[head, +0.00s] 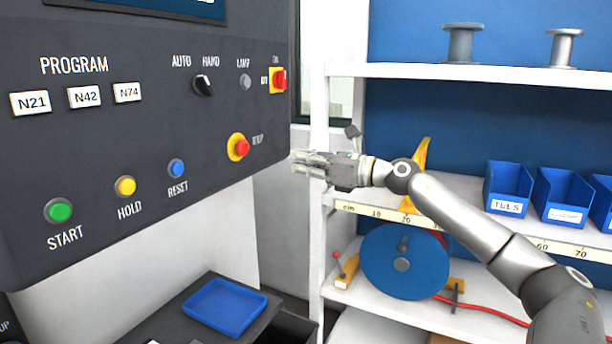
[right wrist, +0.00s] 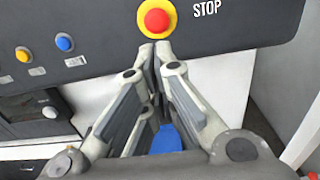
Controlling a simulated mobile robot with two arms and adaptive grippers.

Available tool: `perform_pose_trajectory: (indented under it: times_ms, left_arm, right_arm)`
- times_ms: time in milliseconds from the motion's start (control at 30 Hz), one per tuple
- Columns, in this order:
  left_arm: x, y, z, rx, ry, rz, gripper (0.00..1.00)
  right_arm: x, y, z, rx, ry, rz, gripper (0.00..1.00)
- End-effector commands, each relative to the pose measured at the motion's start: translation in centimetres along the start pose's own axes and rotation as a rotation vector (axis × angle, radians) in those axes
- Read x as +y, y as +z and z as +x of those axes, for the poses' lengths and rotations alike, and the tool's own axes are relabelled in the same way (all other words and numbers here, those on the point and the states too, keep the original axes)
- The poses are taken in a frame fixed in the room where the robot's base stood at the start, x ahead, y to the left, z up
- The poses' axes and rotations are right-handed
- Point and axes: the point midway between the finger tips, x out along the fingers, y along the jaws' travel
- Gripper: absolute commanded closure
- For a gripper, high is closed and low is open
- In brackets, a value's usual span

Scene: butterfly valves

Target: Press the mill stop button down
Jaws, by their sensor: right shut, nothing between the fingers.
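The stop button is a red mushroom knob (head: 242,147) on a yellow round base, at the lower right of the dark control panel (head: 100,150). It also shows at the top of the right wrist view (right wrist: 155,19), with the word STOP beside it. My right gripper (head: 294,162) is shut and empty, to the right of the button in the head view. In the right wrist view its fingertips (right wrist: 156,48) lie just below the button in the picture. I cannot tell the exact gap; the knob is fully visible. My left gripper is not in view.
Green START (head: 58,210), yellow HOLD (head: 125,186) and blue RESET (head: 176,168) buttons sit on the same panel. A red and yellow switch (head: 279,80) is above the stop button. A white shelf (head: 470,72) with blue bins stands at the right. A blue tray (head: 225,307) lies below.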

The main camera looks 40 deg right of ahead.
Motion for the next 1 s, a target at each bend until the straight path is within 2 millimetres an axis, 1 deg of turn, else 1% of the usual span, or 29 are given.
perform_pose_trajectory:
  times_ms: [33, 100, 367, 800, 867, 933, 967, 1000]
  left_arm:
    - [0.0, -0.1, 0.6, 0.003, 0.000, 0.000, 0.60]
    - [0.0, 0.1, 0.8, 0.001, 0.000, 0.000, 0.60]
    - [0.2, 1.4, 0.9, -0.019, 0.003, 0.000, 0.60]
    - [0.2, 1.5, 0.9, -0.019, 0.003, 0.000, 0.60]
    - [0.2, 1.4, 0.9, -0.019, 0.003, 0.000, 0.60]
    - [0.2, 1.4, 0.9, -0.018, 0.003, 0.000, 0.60]
    - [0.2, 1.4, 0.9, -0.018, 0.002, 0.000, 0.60]
    - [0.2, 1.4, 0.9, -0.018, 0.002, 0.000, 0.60]
  right_arm:
    - [0.0, -0.4, -0.4, 0.002, -0.001, -0.002, 1.00]
    - [0.0, -0.2, -0.7, 0.002, 0.000, -0.002, 1.00]
    - [0.1, 0.1, -1.0, 0.001, 0.001, -0.001, 1.00]
    - [0.1, 0.0, -1.0, 0.000, 0.001, 0.002, 1.00]
    - [-0.2, -0.5, -0.8, -0.002, -0.001, 0.025, 1.00]
    - [-0.8, -2.1, -0.3, -0.010, -0.009, 0.097, 1.00]
    - [-1.3, -3.2, 0.1, -0.014, -0.017, 0.146, 1.00]
    - [-2.0, -5.1, 0.5, -0.023, -0.028, 0.229, 1.00]
